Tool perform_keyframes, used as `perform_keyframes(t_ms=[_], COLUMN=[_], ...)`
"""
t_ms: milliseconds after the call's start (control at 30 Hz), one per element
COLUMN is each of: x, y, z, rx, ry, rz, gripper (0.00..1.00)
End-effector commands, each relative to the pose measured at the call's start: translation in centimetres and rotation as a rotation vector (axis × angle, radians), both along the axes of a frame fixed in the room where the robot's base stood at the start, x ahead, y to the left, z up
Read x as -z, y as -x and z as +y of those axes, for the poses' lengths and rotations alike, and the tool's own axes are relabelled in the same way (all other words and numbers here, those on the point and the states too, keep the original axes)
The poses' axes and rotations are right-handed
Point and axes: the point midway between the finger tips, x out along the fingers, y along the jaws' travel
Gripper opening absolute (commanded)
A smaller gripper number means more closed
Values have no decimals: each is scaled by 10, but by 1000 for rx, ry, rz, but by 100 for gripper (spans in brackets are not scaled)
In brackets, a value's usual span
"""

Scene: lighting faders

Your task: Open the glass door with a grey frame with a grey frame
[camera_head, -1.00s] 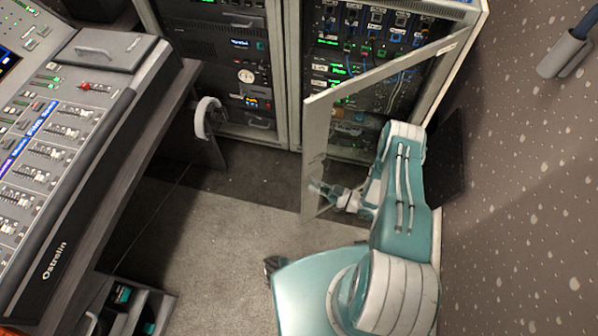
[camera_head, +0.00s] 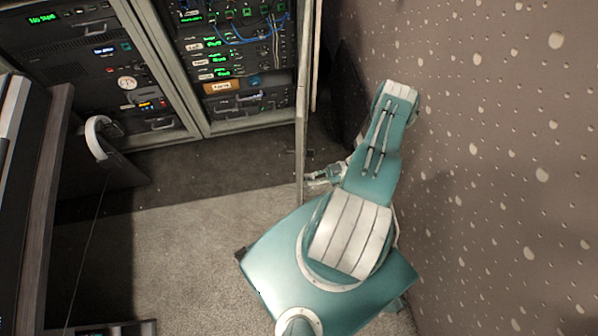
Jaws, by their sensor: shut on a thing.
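The glass door with a grey frame (camera_head: 301,130) stands open, swung out from the right-hand rack and seen almost edge-on. Its glass is barely visible from this angle. A small handle-like part (camera_head: 298,153) sticks out at the door's edge. My gripper (camera_head: 309,178) is at the lower free end of the door, on its right side. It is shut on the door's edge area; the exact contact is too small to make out.
The open right rack (camera_head: 235,70) shows lit modules and cables. Another rack (camera_head: 95,70) stands left of it. A mixing desk (camera_head: 35,190) is at the left, with a white curved object (camera_head: 97,135) nearby. A spotted wall (camera_head: 490,150) is close on the right. Carpet (camera_head: 190,235) is clear between.

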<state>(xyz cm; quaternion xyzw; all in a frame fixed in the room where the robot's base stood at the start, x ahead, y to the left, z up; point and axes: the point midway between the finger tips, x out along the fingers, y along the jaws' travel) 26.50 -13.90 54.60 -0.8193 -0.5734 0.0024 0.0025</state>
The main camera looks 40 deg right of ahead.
Motion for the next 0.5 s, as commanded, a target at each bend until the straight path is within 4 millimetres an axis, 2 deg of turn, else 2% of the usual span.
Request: perform_keyframes(t_ms=[167,500], x=[-1,-1], y=[5,6], z=[-10,-11], rx=[3,3], ry=[-3,-2], rz=[-1,-2], gripper=[0,0])
